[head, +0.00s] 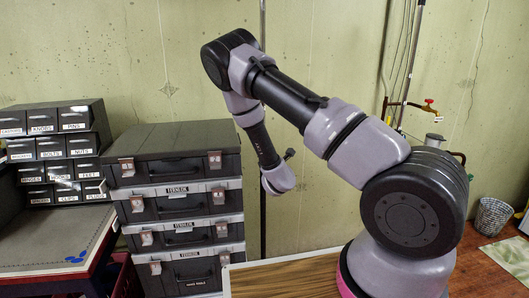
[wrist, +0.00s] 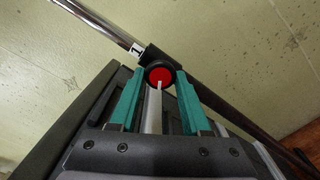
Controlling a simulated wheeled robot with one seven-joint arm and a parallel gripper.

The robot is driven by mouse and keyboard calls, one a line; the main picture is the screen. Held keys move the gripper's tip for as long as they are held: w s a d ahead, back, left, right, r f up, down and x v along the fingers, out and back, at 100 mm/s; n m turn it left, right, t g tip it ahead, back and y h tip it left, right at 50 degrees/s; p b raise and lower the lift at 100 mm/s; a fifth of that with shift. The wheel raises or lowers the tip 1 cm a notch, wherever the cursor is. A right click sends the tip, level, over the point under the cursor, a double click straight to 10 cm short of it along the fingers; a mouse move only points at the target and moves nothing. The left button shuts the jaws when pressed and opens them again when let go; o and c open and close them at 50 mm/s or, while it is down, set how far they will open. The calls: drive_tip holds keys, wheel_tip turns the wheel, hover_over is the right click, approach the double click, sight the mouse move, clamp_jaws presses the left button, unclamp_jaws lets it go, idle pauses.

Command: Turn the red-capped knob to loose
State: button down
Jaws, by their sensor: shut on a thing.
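The red-capped knob (wrist: 159,74) shows in the wrist view, a round black knob with a red face. A pale pointer mark runs down from its red face. It sits on a black collar on a shiny pole (wrist: 105,27), beside a white label (wrist: 136,50) marked 1. My gripper (wrist: 160,82) has its two teal fingers on either side of the knob, shut on it. In the head view, the end of my arm is near the vertical pole (head: 263,215); the knob and the fingertips cannot be made out there.
A stack of dark tool cases (head: 180,190) stands left of the pole. Labelled drawers (head: 55,150) sit on a bench at the far left. A wooden top (head: 290,275) lies below my arm. A wire cup (head: 492,216) and a red-handled tap (head: 429,102) are at the right.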

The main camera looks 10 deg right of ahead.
drive_tip(key=n, duration=1.1)
drive_tip(key=shift+d+n, duration=0.1)
drive_tip(key=shift+n, duration=0.2)
idle(0.4)
drive_tip(key=shift+c, duration=1.9)
unclamp_jaws()
drive_tip(key=shift+f, duration=0.1)
drive_tip(key=s, duration=1.1)
